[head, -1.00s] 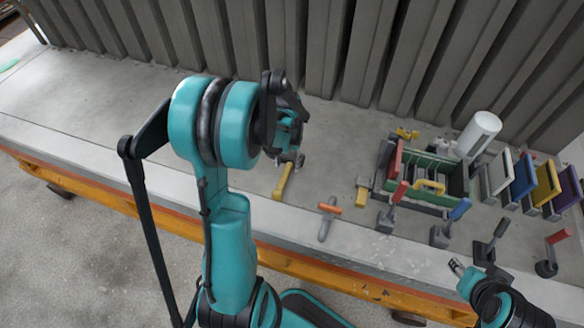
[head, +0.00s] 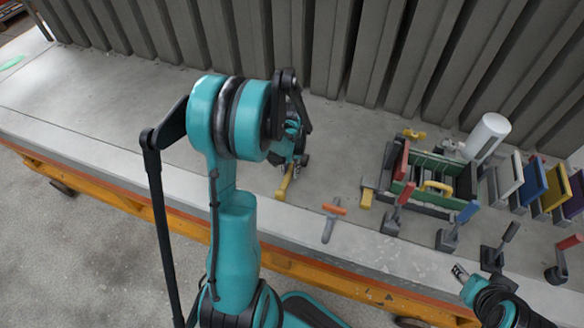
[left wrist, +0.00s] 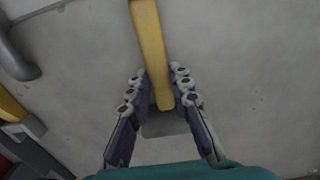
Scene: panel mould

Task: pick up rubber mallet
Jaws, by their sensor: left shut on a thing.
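The rubber mallet, seen as a yellow handle (head: 284,184) with a grey head, lies at the front middle of the grey panel. In the head view my left gripper (head: 298,162) is over its far end and hides the head. In the left wrist view the yellow handle (left wrist: 152,50) runs from the top edge down between the fingers to a grey block. My left gripper (left wrist: 158,88) is shut on the mallet near that block. It looks low at the surface; a lift cannot be told. My right gripper (head: 460,272) is at the lower right, apart from the tools, its jaw state unclear.
An orange-and-grey tool (head: 333,209) and a yellow-handled tool (head: 366,197) lie to the right. Beyond are a green tool box (head: 462,184), a white cylinder (head: 487,134) and several coloured trowels. Ribbed grey panels (head: 340,45) stand behind.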

